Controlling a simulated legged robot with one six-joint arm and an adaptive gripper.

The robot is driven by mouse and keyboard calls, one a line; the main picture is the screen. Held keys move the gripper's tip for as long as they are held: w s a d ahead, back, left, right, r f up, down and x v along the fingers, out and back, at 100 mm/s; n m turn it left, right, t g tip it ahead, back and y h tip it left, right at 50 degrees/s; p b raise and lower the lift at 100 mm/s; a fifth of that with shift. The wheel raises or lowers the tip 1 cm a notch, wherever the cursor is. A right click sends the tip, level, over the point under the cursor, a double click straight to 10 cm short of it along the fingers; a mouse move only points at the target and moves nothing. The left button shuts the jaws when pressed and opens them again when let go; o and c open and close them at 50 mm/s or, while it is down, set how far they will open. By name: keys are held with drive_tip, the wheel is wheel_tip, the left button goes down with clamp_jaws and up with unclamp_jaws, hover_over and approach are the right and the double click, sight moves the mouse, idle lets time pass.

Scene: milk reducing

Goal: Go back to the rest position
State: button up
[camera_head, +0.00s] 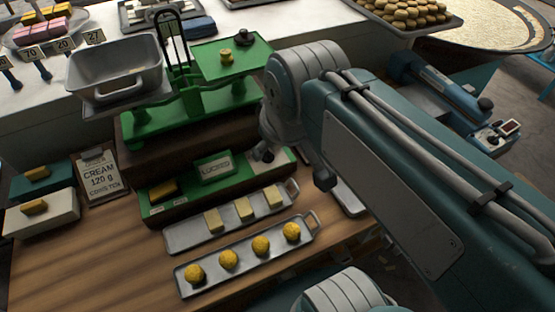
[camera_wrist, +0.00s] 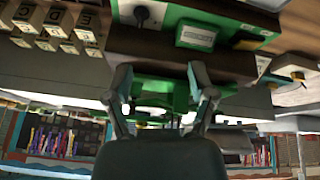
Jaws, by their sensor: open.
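My gripper shows in the wrist view (camera_wrist: 162,92), its two fingers spread apart with nothing between them. A green balance scale (camera_head: 195,112) stands beyond it, and its green base (camera_wrist: 165,92) shows behind the fingers in the wrist view. In the head view my arm reaches in from the right and bends down beside the scale; its links hide most of my gripper there. A grey metal pan (camera_head: 115,72) sits on the scale's left side. A small brass weight (camera_head: 226,56) and a dark one stand on the right green plate (camera_head: 250,62).
A metal tray (camera_head: 205,280) with several yellow balls and another tray (camera_head: 185,238) with three pale blocks lie on the wooden table (camera_head: 110,262). A cream sign (camera_head: 100,176) stands left, near butter boxes. A pastry tray (camera_head: 455,17) is at the back right. The front-left tabletop is clear.

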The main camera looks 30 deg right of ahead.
drive_tip(key=s+f+m, duration=0.1)
drive_tip(key=f+m, duration=0.1)
drive_tip(key=s+f+m, duration=0.1)
drive_tip(key=f, duration=0.1)
drive_tip(key=shift+s+t, duration=0.3)
